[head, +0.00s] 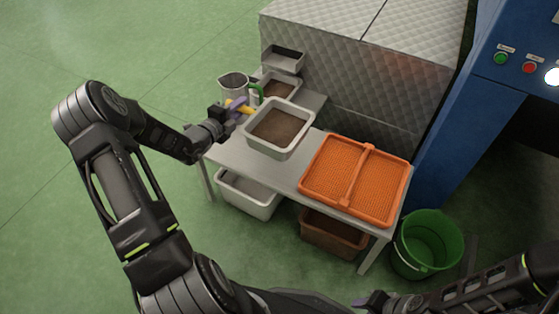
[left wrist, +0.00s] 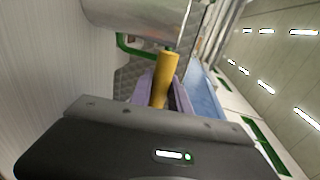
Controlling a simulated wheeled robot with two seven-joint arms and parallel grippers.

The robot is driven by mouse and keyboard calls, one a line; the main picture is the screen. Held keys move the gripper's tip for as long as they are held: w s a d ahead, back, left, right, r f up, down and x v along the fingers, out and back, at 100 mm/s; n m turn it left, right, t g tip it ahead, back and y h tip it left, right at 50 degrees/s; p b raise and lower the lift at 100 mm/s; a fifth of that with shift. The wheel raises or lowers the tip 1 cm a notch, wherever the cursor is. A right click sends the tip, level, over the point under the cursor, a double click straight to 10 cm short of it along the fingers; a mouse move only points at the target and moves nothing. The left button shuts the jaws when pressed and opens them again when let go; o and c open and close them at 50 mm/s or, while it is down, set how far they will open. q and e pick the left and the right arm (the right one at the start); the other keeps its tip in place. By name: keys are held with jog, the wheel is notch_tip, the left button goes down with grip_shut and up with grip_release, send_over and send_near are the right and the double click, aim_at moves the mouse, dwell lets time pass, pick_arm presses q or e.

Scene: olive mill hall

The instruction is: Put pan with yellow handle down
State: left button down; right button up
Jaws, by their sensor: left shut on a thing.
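My left gripper (head: 237,106) is shut on that handle. In the left wrist view, the yellow handle (left wrist: 165,80) stands between the purple fingers. I cannot tell whether the pan touches the tabletop. My right gripper (head: 370,301) is at the bottom edge, away from the pan; its finger gap does not show clearly.
Smaller pans (head: 283,57) are behind. An orange perforated tray (head: 330,170) fills the table's right part. Tubs (head: 247,197) sit below; a green bucket (head: 428,240) stands right.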

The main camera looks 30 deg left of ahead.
pick_arm(q)
jog(key=shift+w+a+r+y, duration=0.3)
jog(key=shift+a+y, duration=0.1)
jog(key=shift+a, duration=0.2)
jog(key=shift+a+f+n, duration=0.2)
jog(key=shift+f+n, duration=0.05)
jog(key=shift+n, duration=0.05)
jog(key=shift+s, duration=0.1)
notch_tip(320, 180, down, 6)
jog(key=b, duration=0.2)
jog(key=shift+f, duration=0.1)
jog(key=shift+f+b, duration=0.95)
jog(key=shift+f, duration=0.95)
